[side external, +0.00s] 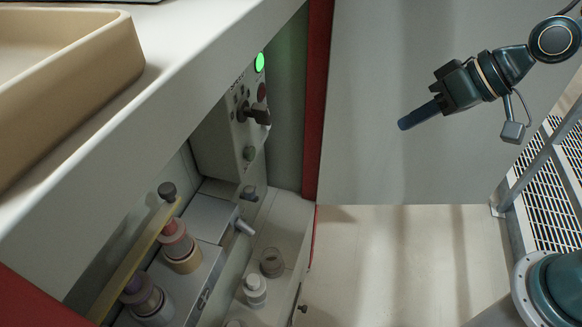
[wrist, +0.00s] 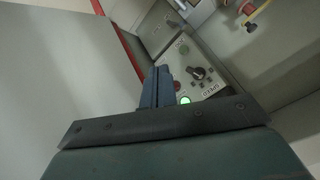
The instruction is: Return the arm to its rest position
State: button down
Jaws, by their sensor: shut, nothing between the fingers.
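My gripper (side external: 402,125) is at the upper right of the side external view, in the air before a grey panel. Its fingers are shut together and hold nothing. They point down and to the left, well apart from the control box. In the wrist view the closed fingers (wrist: 158,86) rise at the centre and cover part of the scene behind them.
A control box (side external: 225,140) with a lit green lamp (side external: 260,62) and a dark knob (side external: 257,114) stands left of my gripper. Several bottles stand below it. A beige tray (side external: 120,60) is upper left, a metal grating (side external: 550,190) right. Open space surrounds my gripper.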

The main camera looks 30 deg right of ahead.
jog(key=s+d+r+h, duration=0.2)
jog(key=s+d, duration=0.3)
jog(key=s, duration=0.2)
jog(key=s+d+r+m+h, duration=0.1)
jog(key=s+d+r+h, duration=0.2)
jog(key=s+d, duration=0.3)
jog(key=shift+s+r, duration=0.15)
jog(key=shift+s, duration=0.8)
